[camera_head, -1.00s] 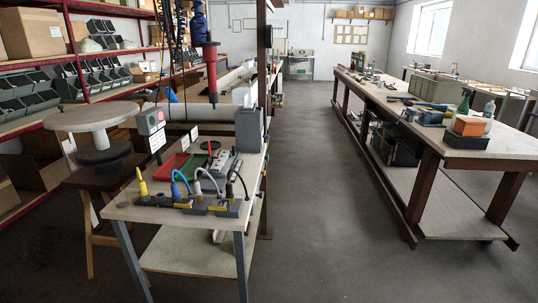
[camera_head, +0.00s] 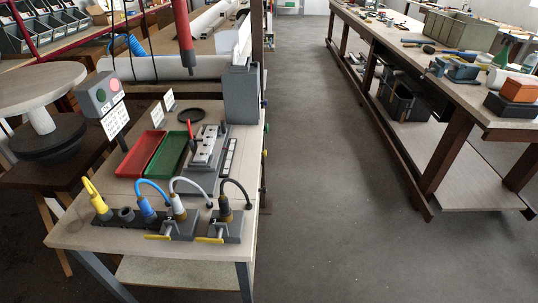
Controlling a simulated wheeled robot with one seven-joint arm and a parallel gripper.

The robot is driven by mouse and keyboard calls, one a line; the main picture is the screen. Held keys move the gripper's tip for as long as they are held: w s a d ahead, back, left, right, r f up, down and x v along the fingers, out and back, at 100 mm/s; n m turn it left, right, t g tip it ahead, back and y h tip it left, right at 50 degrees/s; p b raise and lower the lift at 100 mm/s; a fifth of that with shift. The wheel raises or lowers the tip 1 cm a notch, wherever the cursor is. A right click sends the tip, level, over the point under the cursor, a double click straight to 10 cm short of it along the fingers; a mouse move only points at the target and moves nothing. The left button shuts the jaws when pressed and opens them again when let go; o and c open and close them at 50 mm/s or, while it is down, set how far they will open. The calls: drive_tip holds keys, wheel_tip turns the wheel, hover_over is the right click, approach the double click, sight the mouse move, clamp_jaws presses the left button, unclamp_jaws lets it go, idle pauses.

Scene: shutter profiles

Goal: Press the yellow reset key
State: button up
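No part labelled as the yellow reset key can be made out. Several yellow parts show on or by the near workbench (camera_head: 70,228). A small yellow knob (camera_head: 266,153) sticks out at the bench's right side, below a green one (camera_head: 266,127) and a blue one (camera_head: 265,102). Two yellow levers, one left (camera_head: 158,237) and one right (camera_head: 209,240), sit on grey blocks at the front edge. A yellow plug (camera_head: 96,198) stands upright at the front left. A grey button box (camera_head: 103,90) has one green and one red button. My gripper is not in view.
Blue, white and black cabled plugs stand along the bench front. A red tray (camera_head: 141,153) and a green tray (camera_head: 166,155) lie behind them. A tall grey box (camera_head: 241,95) stands at the right rear. Open floor (camera_head: 330,200) separates this bench from the long right workbench (camera_head: 415,75).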

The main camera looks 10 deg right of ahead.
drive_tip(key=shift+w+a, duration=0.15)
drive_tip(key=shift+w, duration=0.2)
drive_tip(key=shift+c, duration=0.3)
